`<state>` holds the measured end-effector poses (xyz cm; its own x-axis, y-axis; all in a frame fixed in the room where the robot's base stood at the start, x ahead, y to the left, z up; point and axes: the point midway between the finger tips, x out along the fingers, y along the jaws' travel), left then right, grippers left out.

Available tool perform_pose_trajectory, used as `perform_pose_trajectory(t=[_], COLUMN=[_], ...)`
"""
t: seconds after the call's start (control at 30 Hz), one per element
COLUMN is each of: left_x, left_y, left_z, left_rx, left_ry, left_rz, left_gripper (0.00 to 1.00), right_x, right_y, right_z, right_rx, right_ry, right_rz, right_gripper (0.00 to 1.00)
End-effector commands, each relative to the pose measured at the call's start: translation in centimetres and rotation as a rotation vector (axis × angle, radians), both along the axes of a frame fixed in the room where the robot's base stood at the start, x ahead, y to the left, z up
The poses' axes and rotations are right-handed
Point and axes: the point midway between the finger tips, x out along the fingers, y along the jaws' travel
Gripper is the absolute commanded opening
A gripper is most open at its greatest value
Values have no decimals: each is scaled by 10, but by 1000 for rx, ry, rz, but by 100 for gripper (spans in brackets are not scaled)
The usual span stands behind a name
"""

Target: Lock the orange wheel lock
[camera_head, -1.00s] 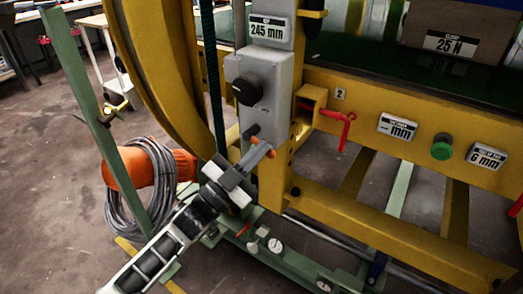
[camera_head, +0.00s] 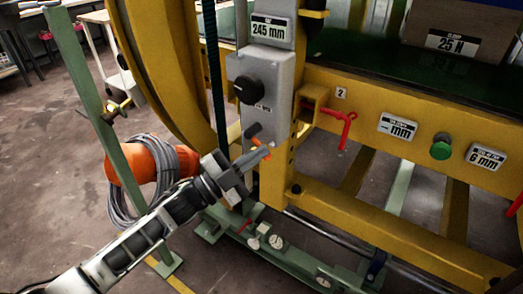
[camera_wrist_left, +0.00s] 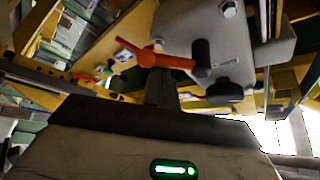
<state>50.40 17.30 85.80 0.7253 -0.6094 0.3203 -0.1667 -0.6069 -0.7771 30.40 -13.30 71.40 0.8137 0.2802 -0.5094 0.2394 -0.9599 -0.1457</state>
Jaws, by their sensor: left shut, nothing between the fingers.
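The orange wheel lock (camera_head: 263,149) is on the lower part of the grey control panel; in the head view only a small piece of it shows, the rest hidden by my gripper. In the left wrist view its orange lever (camera_wrist_left: 165,61) lies roughly crosswise, with a reddish end at left. My left gripper (camera_head: 257,158) is shut and empty, its fingertips right at the lever. In the wrist view the closed fingers (camera_wrist_left: 162,88) point up just below the lever; I cannot tell whether they touch it. My right gripper is not in view.
A black knob (camera_head: 249,90) sits higher on the grey panel (camera_head: 275,75). A red handle (camera_head: 347,130) and a green button (camera_head: 441,147) are on the yellow frame at right. A green post (camera_head: 88,90) and an orange drum with coiled cable (camera_head: 135,165) stand near my left arm.

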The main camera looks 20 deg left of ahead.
Motion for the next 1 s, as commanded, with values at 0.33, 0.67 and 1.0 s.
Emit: perform_pose_trajectory(t=[0.33, 0.67, 1.0], left_x=[4, 6, 8], left_y=[12, 21, 26], left_z=[-8, -12, -15], left_rx=[321, 562, 686], left_ry=[-85, -153, -188], left_rz=[2, 3, 2], left_gripper=[0, 0, 0], right_x=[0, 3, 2], right_y=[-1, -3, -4], right_z=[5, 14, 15], right_rx=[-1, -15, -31], right_ry=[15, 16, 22], right_rz=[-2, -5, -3], right_gripper=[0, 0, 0])
